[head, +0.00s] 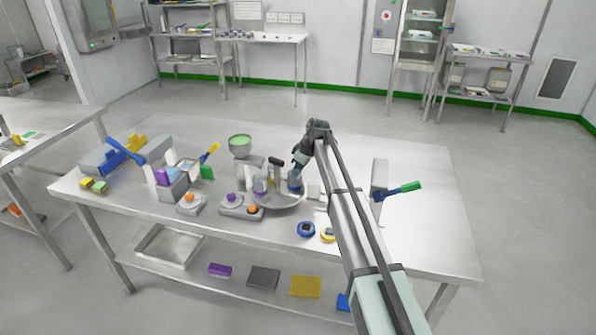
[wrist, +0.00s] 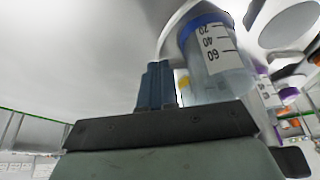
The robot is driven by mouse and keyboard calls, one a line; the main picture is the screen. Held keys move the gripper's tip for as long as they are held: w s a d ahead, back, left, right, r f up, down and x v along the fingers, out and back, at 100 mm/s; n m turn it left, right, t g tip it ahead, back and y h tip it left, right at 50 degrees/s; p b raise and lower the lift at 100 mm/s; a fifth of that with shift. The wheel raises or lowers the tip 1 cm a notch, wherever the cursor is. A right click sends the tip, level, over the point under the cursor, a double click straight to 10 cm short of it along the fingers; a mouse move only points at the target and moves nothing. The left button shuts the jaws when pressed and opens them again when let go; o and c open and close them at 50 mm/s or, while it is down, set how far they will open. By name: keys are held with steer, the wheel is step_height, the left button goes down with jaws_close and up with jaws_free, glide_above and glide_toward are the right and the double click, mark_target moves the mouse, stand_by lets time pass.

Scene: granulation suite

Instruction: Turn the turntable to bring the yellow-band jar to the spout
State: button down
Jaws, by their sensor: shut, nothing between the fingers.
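The round grey turntable (head: 280,206) sits at the middle of the steel table. A clear jar with a blue band (head: 295,182) stands on its right side. A jar with a purple band (head: 259,185) stands on its left side. My gripper (head: 299,160) is low over the turntable, close to the blue-band jar. In the wrist view my shut, empty fingers (wrist: 156,86) are beside the blue-band jar (wrist: 215,62), which carries a printed scale; I cannot tell if they touch. A small yellow patch (wrist: 183,82) shows behind that jar, perhaps the yellow-band jar, mostly hidden.
A grey dispenser with a green-topped hopper (head: 240,146) stands behind the turntable. Button boxes (head: 240,208) are at its front left. A blue ring (head: 306,229) and a yellow ring (head: 328,235) lie in front.

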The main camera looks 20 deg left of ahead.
steer(key=shift+w+a+n, duration=0.3)
steer(key=shift+a+n, duration=0.25)
steer(key=shift+n, duration=0.15)
steer(key=shift+w+a+n+g, duration=0.2)
steer(key=shift+a+n+g, duration=0.15)
steer(key=shift+a+n, duration=0.2)
steer(key=shift+w+a+n+g, duration=0.2)
steer(key=shift+a+n+g, duration=0.2)
steer(key=shift+n, duration=0.25)
steer(key=shift+w+a+n+g, duration=0.1)
steer(key=shift+a+n+g, duration=0.55)
steer(key=shift+a+n, duration=1.1)
steer(key=shift+s+a+n, duration=0.2)
steer(key=shift+a+n, duration=0.25)
steer(key=shift+n, duration=0.3)
steer(key=shift+s+a, duration=0.25)
steer(key=shift+a, duration=0.6)
steer(key=shift+s+a, duration=0.1)
steer(key=shift+a, duration=0.1)
